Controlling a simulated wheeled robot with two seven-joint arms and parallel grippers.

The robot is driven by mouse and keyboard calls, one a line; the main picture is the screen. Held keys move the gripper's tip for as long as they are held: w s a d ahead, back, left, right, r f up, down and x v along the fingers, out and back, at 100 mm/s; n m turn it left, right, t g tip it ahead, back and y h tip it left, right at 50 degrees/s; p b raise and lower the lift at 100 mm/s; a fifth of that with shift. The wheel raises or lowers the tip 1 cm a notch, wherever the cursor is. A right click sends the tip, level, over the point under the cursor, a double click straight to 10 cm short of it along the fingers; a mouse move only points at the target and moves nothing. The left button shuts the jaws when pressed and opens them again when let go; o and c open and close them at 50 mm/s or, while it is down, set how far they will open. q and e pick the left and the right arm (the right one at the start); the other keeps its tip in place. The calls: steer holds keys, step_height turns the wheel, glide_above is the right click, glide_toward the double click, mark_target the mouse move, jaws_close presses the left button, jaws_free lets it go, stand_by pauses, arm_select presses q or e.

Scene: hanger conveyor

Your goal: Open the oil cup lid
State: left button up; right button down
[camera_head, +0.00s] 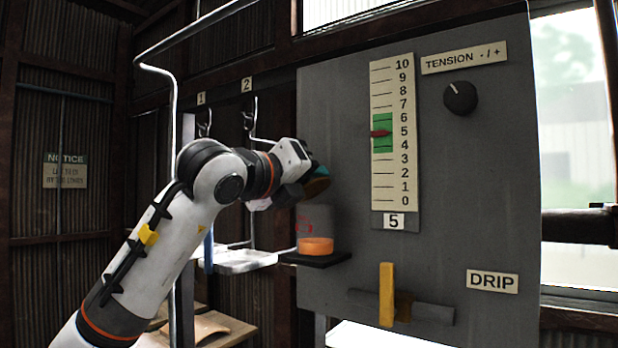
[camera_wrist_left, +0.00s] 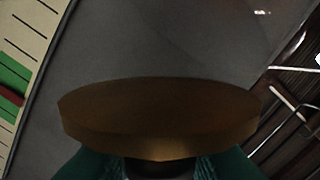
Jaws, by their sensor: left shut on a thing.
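My left gripper (camera_head: 317,171) is shut on the brown oil cup lid (camera_head: 317,186), at the left side of the grey panel. In the left wrist view the lid (camera_wrist_left: 160,118) is a thick round disc held by its knob between the teal fingers. In the head view the lid looks tilted, just above the oil cup (camera_head: 316,220). The cup is see-through, with orange oil (camera_head: 316,246) at its bottom, and stands on a black shelf. I cannot tell whether the lid touches the cup's rim. My right gripper is not in view.
The grey panel (camera_head: 465,180) carries a scale with a red pointer (camera_head: 381,133), a black tension knob (camera_head: 460,98) and a yellow drip lever (camera_head: 386,294) below right of the cup. A white tray (camera_head: 245,261) and hanging hooks (camera_head: 204,125) are behind my arm.

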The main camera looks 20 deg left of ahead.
arm_select(q)
steer(key=shift+a+n+b, duration=0.3)
steer(key=shift+n+b, duration=0.5)
steer(key=shift+b, duration=0.25)
steer(key=shift+w+a+f+n+b, duration=0.2)
steer(key=shift+a+n+b, duration=0.4)
steer(key=shift+n+b, duration=1)
steer(key=shift+w+a+f+n+b, duration=0.25)
steer(key=shift+a+n+b, duration=0.55)
steer(key=shift+n, duration=1.25)
steer(key=shift+w+a+f+n+b, duration=0.1)
steer(key=shift+w+a+n+b, duration=0.25)
steer(key=shift+n+b, duration=1.35)
steer(key=shift+n, duration=0.25)
steer(key=o, duration=1)
steer(key=shift+a, duration=0.1)
steer(key=shift+c, duration=0.2)
steer(key=shift+s, duration=0.1)
